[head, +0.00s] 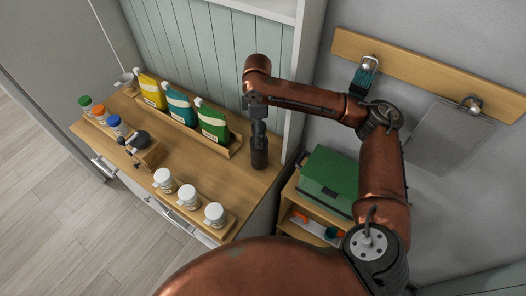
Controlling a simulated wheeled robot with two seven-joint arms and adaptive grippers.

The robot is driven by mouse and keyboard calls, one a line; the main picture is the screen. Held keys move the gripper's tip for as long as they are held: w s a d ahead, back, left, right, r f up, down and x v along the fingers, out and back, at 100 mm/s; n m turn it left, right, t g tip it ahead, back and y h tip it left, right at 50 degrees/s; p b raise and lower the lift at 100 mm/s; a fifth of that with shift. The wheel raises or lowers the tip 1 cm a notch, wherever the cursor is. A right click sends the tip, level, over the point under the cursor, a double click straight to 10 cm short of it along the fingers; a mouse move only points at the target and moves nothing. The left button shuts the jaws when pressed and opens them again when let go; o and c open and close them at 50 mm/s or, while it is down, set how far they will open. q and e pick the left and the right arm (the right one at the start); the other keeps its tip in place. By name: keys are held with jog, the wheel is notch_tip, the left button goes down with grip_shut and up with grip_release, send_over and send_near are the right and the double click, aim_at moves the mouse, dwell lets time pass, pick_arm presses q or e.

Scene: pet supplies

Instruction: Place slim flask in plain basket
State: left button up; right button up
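A dark grey slim flask (260,155) is upright at the right end of the wooden counter. My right gripper (258,113) comes down from above at the flask's neck. Its fingers are small and dark against the flask, so I cannot tell whether they are shut on it or only around it. I also cannot tell whether the flask's base touches the counter. I cannot make out a plain basket in this view. My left gripper is not in view.
Yellow, teal and green pouches (213,121) stand in a rack at the counter's back. White-lidded jars (188,196) line the front edge. Colour-capped bottles (114,123) and a small wooden stand (151,155) are left. A green box (328,180) sits on a right-hand shelf.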

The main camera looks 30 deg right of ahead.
notch_tip(320, 180, down, 7)
jog(key=c, duration=1.6)
jog(key=shift+c, duration=0.2)
jog(key=shift+r, duration=0.15)
